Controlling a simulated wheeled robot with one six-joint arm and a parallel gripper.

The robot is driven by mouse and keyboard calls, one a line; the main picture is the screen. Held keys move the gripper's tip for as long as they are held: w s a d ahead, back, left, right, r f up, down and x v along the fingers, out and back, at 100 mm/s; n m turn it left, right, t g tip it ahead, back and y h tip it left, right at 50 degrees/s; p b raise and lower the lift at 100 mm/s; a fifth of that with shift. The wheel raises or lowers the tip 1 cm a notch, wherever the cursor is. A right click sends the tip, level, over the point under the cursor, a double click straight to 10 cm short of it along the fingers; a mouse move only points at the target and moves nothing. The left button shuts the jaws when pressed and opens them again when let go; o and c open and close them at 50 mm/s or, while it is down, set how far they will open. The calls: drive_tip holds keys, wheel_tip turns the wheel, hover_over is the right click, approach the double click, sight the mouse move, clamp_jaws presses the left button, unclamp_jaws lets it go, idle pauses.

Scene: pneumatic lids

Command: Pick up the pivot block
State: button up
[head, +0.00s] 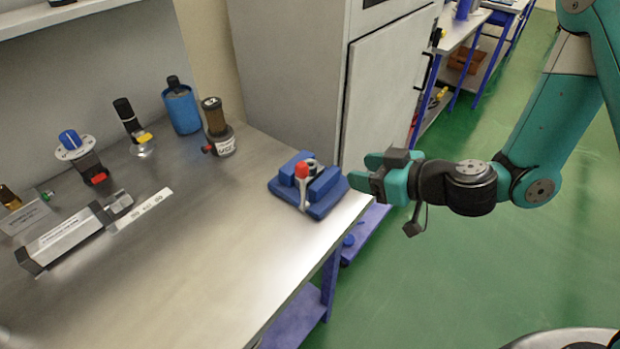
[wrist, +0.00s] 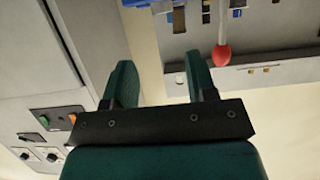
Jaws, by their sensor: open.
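I cannot tell for certain which item is the pivot block. A small grey metal block (head: 118,204) sits at the right end of a long grey cylinder (head: 65,240) on the bench, and may be it. A blue fixture (head: 325,184) with a red-knobbed lever (head: 302,171) stands at the bench's right edge. My gripper (head: 364,173) is open and empty, just right of the blue fixture and apart from it. In the wrist view, the open fingers (wrist: 161,82) have nothing between them, and the red knob (wrist: 222,55) shows beyond the right finger.
The metal bench (head: 215,255) is clear in the middle and front. Along its back stand a blue-knobbed regulator (head: 76,150), a black-topped fitting (head: 128,118), a blue bottle (head: 181,109) and a labelled canister (head: 219,135). A grey cabinet (head: 390,85) rises behind the fixture.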

sight(309, 162)
drive_tip(key=p+x, duration=0.7)
drive_tip(key=x, duration=0.5)
drive_tip(key=shift+r, duration=0.1)
drive_tip(key=shift+w+a+f, duration=0.2)
drive_tip(key=shift+w+f, duration=0.05)
drive_tip(key=shift+c, duration=0.2)
drive_tip(key=c, duration=0.8)
drive_tip(key=shift+r, duration=0.1)
drive_tip(key=shift+c, duration=0.2)
